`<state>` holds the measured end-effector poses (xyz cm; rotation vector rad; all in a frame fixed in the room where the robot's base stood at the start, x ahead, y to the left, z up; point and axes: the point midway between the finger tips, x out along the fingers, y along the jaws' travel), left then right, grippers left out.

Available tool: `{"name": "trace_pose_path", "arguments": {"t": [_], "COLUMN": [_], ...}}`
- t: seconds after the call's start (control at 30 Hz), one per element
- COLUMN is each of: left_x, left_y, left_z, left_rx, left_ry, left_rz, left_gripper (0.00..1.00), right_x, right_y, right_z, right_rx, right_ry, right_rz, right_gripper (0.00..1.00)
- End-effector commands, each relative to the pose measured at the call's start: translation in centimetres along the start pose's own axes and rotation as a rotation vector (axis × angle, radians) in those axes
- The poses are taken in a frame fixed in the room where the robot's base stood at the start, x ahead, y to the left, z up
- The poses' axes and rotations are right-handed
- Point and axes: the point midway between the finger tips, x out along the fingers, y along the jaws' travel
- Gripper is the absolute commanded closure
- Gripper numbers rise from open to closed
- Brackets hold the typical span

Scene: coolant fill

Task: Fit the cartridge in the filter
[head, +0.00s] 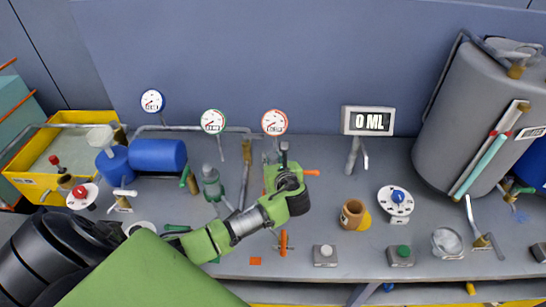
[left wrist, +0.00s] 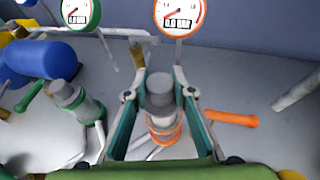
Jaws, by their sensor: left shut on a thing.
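My left gripper (head: 284,165) is at the middle of the bench, in front of the orange-rimmed gauge (head: 275,122). In the left wrist view its two fingers are on either side of a grey-topped cylinder with orange bands (left wrist: 161,91), and it is shut on it. The lower part of this cylinder is partly hidden, so I cannot tell whether it is seated. A similar green-bodied fitting with a grey top (head: 212,186) stands to the left. I cannot clearly tell which thing is the cartridge or the filter. My right gripper is not in view.
A brown cup-like part (head: 352,214) and a dial with a blue knob (head: 396,200) are right of the gripper. A display reading 0 ML (head: 368,121) stands behind. An orange handle (head: 283,243) is in front. A large grey tank (head: 463,115) fills the right.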

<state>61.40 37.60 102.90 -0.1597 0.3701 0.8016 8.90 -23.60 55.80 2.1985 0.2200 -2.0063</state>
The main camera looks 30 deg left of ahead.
Motion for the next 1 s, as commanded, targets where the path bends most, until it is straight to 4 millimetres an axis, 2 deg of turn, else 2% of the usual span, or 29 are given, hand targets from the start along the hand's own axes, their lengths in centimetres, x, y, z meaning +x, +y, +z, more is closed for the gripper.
{"name": "trace_pose_path", "arguments": {"t": [1.0], "left_x": [1.0], "left_y": [0.0], "left_z": [-2.4], "left_rx": [0.001], "left_ry": [-0.001], "left_rz": [-0.001], "left_gripper": [1.0], "right_x": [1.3], "right_y": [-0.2], "right_z": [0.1], "right_rx": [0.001], "right_ry": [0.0], "right_rz": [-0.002], "right_gripper": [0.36]}}
